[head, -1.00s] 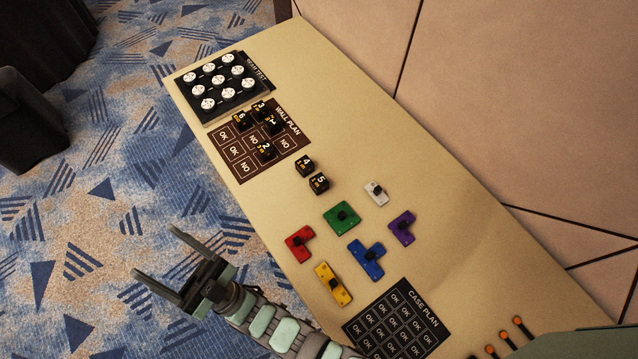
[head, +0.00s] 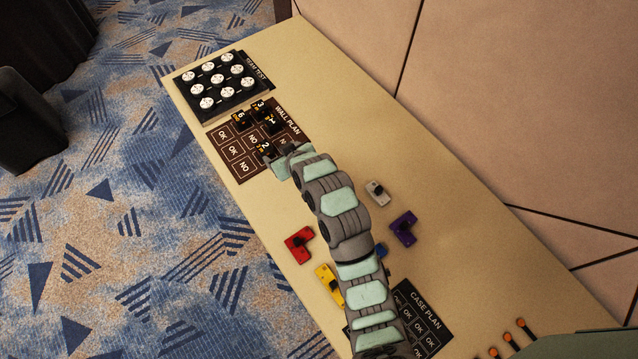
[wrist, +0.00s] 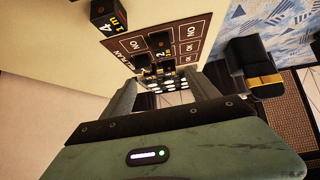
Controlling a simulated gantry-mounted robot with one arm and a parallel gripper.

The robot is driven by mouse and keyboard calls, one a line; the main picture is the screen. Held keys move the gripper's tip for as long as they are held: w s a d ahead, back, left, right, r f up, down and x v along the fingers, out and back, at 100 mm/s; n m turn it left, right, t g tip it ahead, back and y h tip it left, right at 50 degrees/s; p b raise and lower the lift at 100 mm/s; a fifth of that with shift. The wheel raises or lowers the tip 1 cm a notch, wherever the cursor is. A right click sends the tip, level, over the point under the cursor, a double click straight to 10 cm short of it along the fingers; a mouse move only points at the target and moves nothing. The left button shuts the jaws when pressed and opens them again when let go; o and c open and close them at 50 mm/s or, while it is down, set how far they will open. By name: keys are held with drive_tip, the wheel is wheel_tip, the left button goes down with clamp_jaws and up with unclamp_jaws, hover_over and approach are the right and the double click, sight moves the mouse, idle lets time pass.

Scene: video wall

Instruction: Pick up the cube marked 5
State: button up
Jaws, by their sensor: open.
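The cube marked 5 does not show in either current view; in the head view my arm covers the spot where it lay. The black cube marked 4 (wrist: 106,16) shows at the top left of the wrist view, outside my gripper's fingers. My gripper (wrist: 163,80) is open and empty, its two fingers apart, pointing toward the wall plan. In the head view it is mostly hidden behind my arm, near the cube marked 2 (head: 265,150).
The wall plan board (head: 231,152) carries several black cubes, including ones marked 6 (head: 241,120) and 3 (head: 260,108). A black tray of white discs (head: 217,78) lies beyond. Red (head: 299,245), yellow (head: 325,275), purple (head: 403,230) and grey (head: 377,191) pieces lie nearer.

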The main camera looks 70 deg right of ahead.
drive_tip(key=s+f+g+y, duration=0.3)
drive_tip(key=s+g, duration=0.1)
drive_tip(key=s, duration=0.9)
drive_tip(key=x, duration=0.5)
drive_tip(key=shift+a+f, duration=0.15)
drive_tip(key=shift+f, duration=0.2)
drive_tip(key=x, duration=0.4)
drive_tip(key=shift+s+f+b, duration=0.2)
drive_tip(key=shift+f+b, duration=0.05)
drive_tip(key=shift+b, duration=0.1)
drive_tip(key=shift+w+d+f, duration=0.15)
drive_tip(key=shift+d+f, duration=0.1)
drive_tip(key=shift+f, duration=0.15)
drive_tip(key=c, duration=1.5)
